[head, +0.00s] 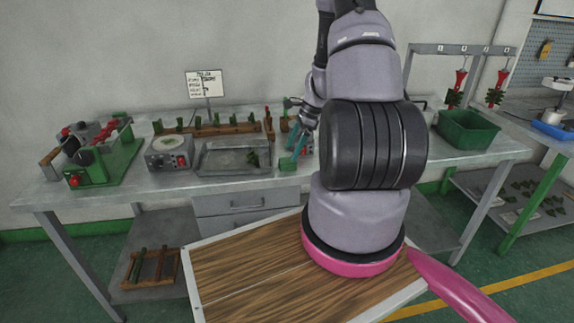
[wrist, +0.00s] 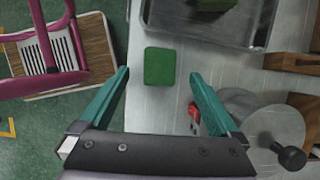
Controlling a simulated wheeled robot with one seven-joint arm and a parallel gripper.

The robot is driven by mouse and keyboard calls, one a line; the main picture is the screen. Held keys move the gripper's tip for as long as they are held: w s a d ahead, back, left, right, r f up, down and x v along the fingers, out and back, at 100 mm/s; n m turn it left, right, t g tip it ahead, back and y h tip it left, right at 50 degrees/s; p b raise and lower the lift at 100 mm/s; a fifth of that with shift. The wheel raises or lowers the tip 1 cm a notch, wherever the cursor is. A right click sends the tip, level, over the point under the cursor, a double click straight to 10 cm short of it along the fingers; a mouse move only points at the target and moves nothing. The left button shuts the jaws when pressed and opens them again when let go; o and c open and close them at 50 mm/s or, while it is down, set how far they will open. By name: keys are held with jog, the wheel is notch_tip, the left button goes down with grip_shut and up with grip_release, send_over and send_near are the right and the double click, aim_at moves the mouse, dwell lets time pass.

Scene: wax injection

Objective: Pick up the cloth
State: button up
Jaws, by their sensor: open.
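The cloth (wrist: 160,67) is a small flat green square lying on the metal bench top near its front edge. In the head view it shows as a green patch (head: 290,163) at the bench's front edge, right of the shallow metal tray. My gripper (wrist: 158,75) is open and empty, with its teal fingers spread either side of the cloth in the picture. The fingers appear above the bench and I see no contact with the cloth. In the head view my gripper (head: 297,145) is small and partly hidden by my arm, over the front of the bench.
The metal tray (head: 235,170) holds a dark green piece and stands close to the cloth. A metal cylinder and black knob (wrist: 289,155) stand right in the wrist view. A wooden rack (head: 210,128) is behind, a green crate (head: 467,130) at right. Floor lies beyond the bench edge.

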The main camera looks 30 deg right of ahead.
aim_at(288, 160)
jog(key=x, duration=0.4)
jog(key=shift+f, duration=0.3)
jog(key=c, duration=1.4)
notch_tip(288, 160, up, 10)
jog(key=shift+r, duration=0.1)
jog(key=shift+c, duration=0.2)
